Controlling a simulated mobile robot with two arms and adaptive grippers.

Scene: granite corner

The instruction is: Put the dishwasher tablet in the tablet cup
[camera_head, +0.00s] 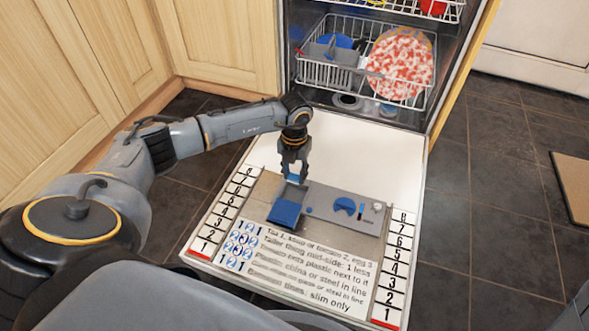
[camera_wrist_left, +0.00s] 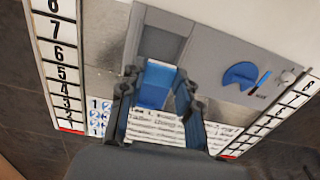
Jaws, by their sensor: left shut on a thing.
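My left gripper (camera_head: 294,172) points down over the dispenser panel on the open dishwasher door. It is shut on the dishwasher tablet (camera_head: 293,178), a small light-blue block between its fingertips. The tablet cup (camera_wrist_left: 160,44) is a dark grey recess in the panel, just ahead of the fingers in the left wrist view. Its blue lid (camera_head: 285,213) lies open on the near side of the cup. In the left wrist view the tablet and lid overlap in blue between the fingers (camera_wrist_left: 157,85), and their gap is hard to judge. My right gripper is not in view.
The dispenser panel (camera_head: 335,210) also has a blue round dial (camera_head: 344,205). The door (camera_head: 375,165) carries numbered strips along both sides and printed text. A white lower rack (camera_head: 320,75) holds a red-and-white plate (camera_head: 399,64). Wooden cabinets (camera_head: 225,45) stand at the left.

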